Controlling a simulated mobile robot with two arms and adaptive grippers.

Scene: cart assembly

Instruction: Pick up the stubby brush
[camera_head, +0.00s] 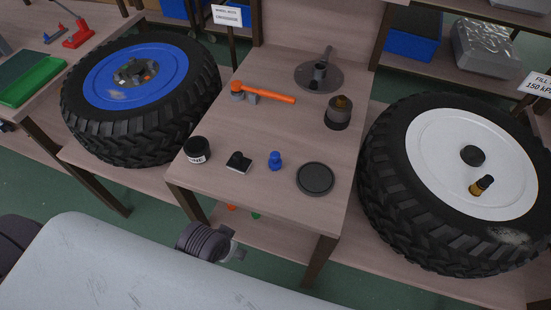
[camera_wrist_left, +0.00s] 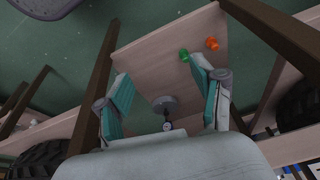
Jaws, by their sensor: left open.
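I cannot tell for sure which thing is the stubby brush. A short dark cylinder with a brown top (camera_head: 338,112) stands upright on the workbench (camera_head: 215,185), at its right side, and may be it. My left gripper (camera_head: 236,251) is low in front of the bench's front edge, apart from everything on top. In the left wrist view its teal fingers (camera_wrist_left: 160,78) are spread wide with nothing between them. That view shows a green piece (camera_wrist_left: 184,55), an orange piece (camera_wrist_left: 212,43) and a grey round part (camera_wrist_left: 165,104) beyond the fingers. My right gripper is not in view.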

